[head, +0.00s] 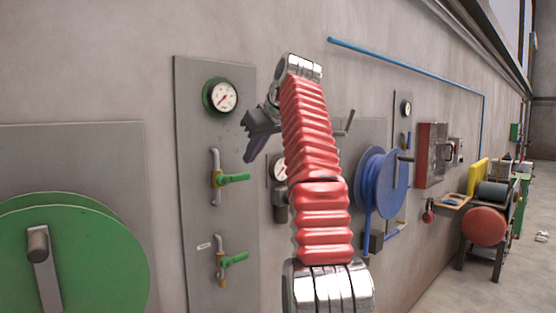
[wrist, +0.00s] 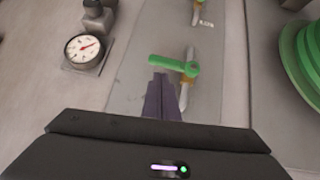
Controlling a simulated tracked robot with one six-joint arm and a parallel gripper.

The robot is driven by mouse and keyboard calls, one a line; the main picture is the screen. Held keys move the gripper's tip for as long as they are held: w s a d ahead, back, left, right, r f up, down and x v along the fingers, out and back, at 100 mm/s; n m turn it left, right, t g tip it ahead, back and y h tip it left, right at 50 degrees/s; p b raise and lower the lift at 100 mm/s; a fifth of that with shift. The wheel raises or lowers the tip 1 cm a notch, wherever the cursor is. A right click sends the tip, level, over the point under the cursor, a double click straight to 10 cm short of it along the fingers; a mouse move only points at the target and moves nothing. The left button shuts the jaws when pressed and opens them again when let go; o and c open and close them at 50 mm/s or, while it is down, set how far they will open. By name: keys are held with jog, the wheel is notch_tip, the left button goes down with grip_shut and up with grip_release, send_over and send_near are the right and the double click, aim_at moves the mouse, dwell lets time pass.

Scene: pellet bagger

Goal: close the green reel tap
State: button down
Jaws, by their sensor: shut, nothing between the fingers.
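A grey wall panel carries two brass taps with green levers. The upper tap (head: 217,179) has its lever pointing right, crosswise to its upright pipe. The lower tap (head: 222,259) has its lever pointing right and slightly up, beside a small label too small to read. The wrist view, turned about upside down, shows the upper tap's lever (wrist: 175,65) close by and part of the lower tap (wrist: 195,14) beyond. My gripper (head: 250,158) is shut and empty above the upper tap. Its dark fingertips (wrist: 161,78) are right by the lever; I cannot tell whether they touch.
A large green reel (head: 95,250) is on the wall at left. A green-rimmed gauge (head: 221,96) is above the taps. A white gauge (wrist: 84,48) sits beside the panel. Further right are a blue reel (head: 368,190) and a red box (head: 431,155).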

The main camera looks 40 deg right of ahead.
jog(key=s, duration=1.1)
jog(key=shift+s, duration=0.35)
dwell(0.5)
dwell(0.5)
